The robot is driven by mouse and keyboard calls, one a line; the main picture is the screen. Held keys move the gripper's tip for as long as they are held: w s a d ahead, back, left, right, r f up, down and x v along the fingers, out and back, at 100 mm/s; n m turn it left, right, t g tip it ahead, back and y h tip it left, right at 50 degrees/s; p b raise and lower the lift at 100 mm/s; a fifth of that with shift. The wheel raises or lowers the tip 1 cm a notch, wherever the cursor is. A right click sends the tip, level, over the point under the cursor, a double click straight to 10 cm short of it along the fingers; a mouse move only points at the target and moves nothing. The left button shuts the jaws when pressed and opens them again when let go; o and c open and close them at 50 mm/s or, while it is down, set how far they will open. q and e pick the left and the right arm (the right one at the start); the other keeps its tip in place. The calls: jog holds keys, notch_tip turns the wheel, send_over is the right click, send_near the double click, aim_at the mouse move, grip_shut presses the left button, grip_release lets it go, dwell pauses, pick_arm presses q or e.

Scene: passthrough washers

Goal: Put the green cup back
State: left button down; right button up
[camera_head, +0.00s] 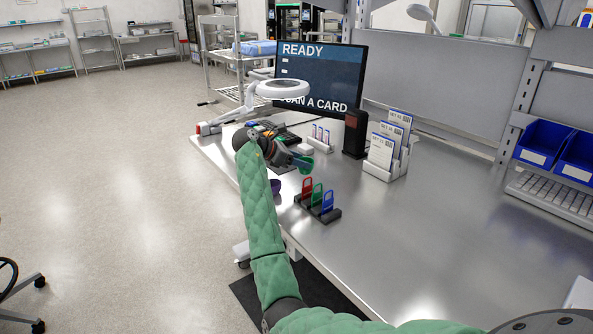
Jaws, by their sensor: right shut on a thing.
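My right gripper (294,157), at the end of the green-sleeved arm, is over the left part of the steel bench (420,235). It is shut on a small green object, which looks like the green cup (305,164). The cup is partly hidden by the fingers, and I cannot tell whether it touches the bench. A purple cup-like object (276,187) is near the bench edge, just below the gripper in the picture. My left gripper is not in view.
A black holder (331,216) with red, green and blue loops stands nearby. A monitor (318,81), a white magnifier lamp (283,89), a black reader (354,134) and a card rack (382,152) stand farther back.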

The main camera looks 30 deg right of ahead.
jog(key=shift+w+f, duration=0.55)
jog(key=shift+w, duration=0.2)
notch_tip(320, 180, down, 3)
jog(key=shift+r+p, duration=0.1)
jog(key=shift+p, duration=0.35)
jog(key=shift+f, duration=0.5)
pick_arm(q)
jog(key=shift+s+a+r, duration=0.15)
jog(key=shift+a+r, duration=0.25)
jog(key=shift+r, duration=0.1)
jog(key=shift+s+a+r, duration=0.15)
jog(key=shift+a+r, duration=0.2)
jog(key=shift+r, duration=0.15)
pick_arm(e)
jog(key=o, duration=1)
jog(key=shift+f, duration=0.1)
jog(key=shift+c, duration=0.2)
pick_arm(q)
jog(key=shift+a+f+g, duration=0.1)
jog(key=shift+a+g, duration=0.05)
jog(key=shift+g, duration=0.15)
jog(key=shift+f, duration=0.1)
